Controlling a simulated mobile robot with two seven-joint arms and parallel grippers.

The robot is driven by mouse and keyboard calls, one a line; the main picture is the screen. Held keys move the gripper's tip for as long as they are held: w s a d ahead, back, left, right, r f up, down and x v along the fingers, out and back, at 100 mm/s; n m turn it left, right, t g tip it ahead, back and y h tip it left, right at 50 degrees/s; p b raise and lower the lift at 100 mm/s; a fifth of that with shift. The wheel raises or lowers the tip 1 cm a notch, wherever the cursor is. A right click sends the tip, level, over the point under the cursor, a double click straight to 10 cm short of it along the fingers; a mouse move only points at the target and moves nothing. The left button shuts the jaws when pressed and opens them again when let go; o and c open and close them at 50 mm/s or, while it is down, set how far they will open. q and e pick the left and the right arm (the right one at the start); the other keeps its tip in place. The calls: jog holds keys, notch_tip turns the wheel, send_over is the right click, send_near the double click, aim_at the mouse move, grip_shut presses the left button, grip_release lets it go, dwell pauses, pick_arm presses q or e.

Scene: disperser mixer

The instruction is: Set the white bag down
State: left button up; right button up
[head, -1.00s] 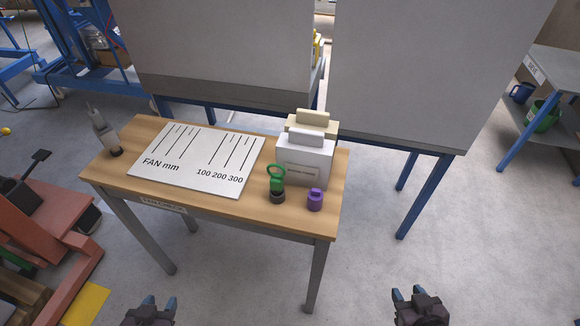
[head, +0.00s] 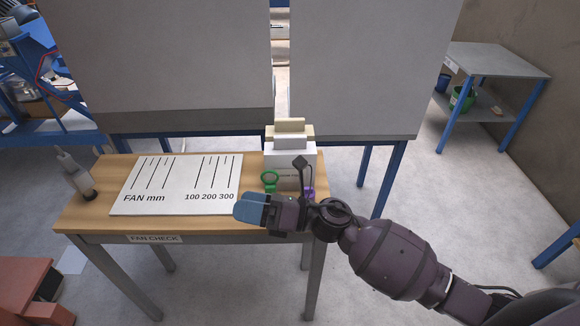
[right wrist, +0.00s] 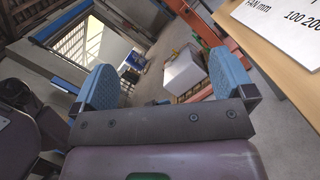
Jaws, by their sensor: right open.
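The white bag (head: 298,155) stands upright at the right end of the wooden table (head: 75,212). Its lower front is partly hidden by my right arm and the things in front of it. A beige bag (head: 290,126) stands close behind it. My right gripper (head: 243,207) is open, with nothing seen between its fingers. In the head view it overlaps the table's front edge, in front and to the left of the white bag. Its two blue fingers (right wrist: 165,82) are spread apart in the right wrist view. My left gripper is out of view.
A white FAN mm board (head: 175,184) covers the table's middle. A green ring-topped tool (head: 269,181) and a mostly hidden purple item (head: 309,192) stand before the bag. A grey tool (head: 76,175) stands at the left end. Open floor lies right of the table.

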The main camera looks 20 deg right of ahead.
jog(key=a+n+g+h, duration=0.1)
jog(key=a+n+g, duration=0.2)
jog(key=n+g, duration=0.5)
jog(key=n+t+h, duration=0.4)
jog(key=n+h, duration=1.5)
jog(key=n, duration=0.1)
send_near(290, 136)
jog(key=shift+b+x, duration=0.55)
jog(key=shift+x, duration=4.7)
jog(key=shift+s, duration=0.1)
jog(key=shift+c, duration=0.2)
jog(key=c, duration=1.2)
jog(key=shift+r+t, duration=0.15)
jog(key=shift+t, duration=0.15)
jog(key=c, duration=0.3)
